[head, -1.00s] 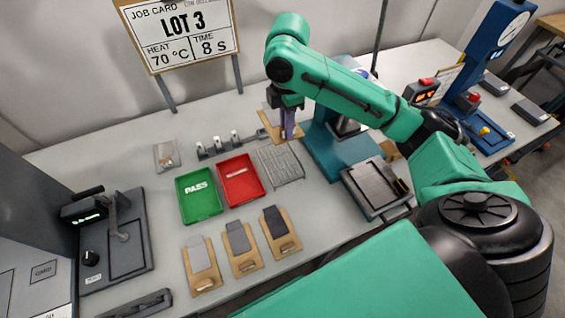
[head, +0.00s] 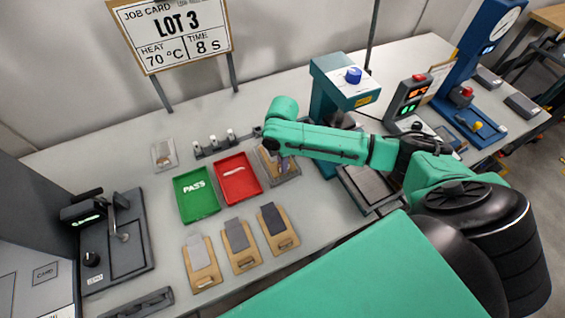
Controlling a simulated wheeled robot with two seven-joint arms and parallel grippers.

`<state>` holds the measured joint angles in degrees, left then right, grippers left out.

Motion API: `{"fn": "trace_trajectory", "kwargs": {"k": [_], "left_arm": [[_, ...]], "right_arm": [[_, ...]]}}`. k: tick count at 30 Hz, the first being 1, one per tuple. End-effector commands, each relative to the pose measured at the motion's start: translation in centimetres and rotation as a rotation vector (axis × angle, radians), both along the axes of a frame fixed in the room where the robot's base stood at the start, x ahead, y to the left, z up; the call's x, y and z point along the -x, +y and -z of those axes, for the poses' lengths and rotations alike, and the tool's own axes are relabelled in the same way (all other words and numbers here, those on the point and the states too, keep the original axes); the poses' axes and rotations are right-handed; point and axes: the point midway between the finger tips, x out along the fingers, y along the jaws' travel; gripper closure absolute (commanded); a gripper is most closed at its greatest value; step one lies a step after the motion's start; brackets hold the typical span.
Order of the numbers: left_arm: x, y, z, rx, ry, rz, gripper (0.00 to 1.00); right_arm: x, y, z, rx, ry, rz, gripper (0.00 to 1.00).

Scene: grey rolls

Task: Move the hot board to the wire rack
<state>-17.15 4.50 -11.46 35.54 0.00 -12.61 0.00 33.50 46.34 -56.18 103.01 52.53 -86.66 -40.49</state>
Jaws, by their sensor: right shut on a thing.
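My right arm reaches in from the right, and its gripper (head: 283,163) is shut on the hot board (head: 267,158), a tan board whose grey part is largely hidden. The board is low over the wire rack (head: 286,180), or on it; I cannot tell if it touches. The board and my arm cover most of the rack, and only its front edge shows clearly. My left gripper is not in view.
A red tray (head: 238,190) and a green PASS tray (head: 192,206) lie left of the rack. Several tan boards (head: 243,260) lie in front. A teal press (head: 330,90) stands behind my arm. A job card (head: 172,33) stands at the back.

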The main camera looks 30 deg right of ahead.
Motion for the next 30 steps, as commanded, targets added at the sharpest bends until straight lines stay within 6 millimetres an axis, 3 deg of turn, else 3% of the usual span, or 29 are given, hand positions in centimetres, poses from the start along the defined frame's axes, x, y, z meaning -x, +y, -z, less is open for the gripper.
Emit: {"fn": "trace_trajectory", "kwargs": {"k": [1,3,14,17,24,30], "left_arm": [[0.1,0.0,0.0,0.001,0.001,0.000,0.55],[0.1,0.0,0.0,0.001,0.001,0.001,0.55],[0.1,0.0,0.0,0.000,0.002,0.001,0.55],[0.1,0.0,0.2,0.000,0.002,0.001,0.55],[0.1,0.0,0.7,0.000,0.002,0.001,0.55],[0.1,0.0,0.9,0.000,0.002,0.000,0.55]], "right_arm": [[0.0,0.0,0.1,0.000,0.001,0.000,0.72],[0.0,0.0,0.1,0.000,0.001,0.000,0.54],[0.0,0.0,-0.5,-0.001,-0.001,-0.001,0.54],[-0.1,0.1,-2.2,-0.002,-0.004,-0.001,0.54],[-0.1,0.1,-8.8,-0.002,-0.004,0.000,0.54],[0.0,0.0,-12.0,-0.001,0.000,0.001,0.54]]}}
